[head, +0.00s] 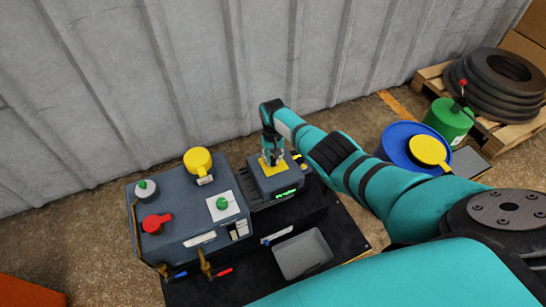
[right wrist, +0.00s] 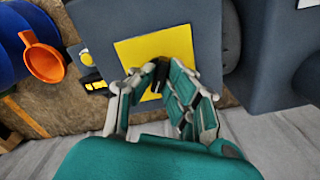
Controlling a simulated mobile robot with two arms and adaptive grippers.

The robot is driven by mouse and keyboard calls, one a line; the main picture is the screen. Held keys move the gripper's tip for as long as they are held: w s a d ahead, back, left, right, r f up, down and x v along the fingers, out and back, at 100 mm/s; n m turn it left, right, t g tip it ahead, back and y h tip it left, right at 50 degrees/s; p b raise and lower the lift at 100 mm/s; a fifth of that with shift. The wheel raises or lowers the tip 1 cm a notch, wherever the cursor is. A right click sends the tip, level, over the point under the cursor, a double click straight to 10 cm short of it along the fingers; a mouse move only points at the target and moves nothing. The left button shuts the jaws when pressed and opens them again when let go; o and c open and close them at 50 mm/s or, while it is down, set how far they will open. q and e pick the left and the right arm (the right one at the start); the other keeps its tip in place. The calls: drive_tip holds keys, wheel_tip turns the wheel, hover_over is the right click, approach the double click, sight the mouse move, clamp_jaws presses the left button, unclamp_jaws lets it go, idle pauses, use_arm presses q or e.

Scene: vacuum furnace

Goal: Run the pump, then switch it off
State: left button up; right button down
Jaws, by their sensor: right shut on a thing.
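The grey box (head: 263,187) with a yellow plate (right wrist: 138,52) on top stands at the right of the machine in the head view. A display (head: 286,194) on its front shows lit green characters, too small to read. My right gripper (head: 272,161) reaches down onto the yellow plate. In the right wrist view its fingers (right wrist: 159,80) close around a small black switch knob (right wrist: 162,70) on the plate. The fingers hide part of the knob, and I cannot tell its setting. My left gripper is out of view.
A grey tray (head: 303,255) sits in front. A blue drum (head: 397,146), green canister (head: 447,122) and tyres (head: 490,88) stand right. A corrugated wall closes the back.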

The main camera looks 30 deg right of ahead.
sight(273, 159)
drive_tip(key=c, duration=1.4)
unclamp_jaws()
drive_tip(key=shift+r, duration=0.1)
wheel_tip(273, 159, up, 12)
drive_tip(key=shift+f, duration=0.1)
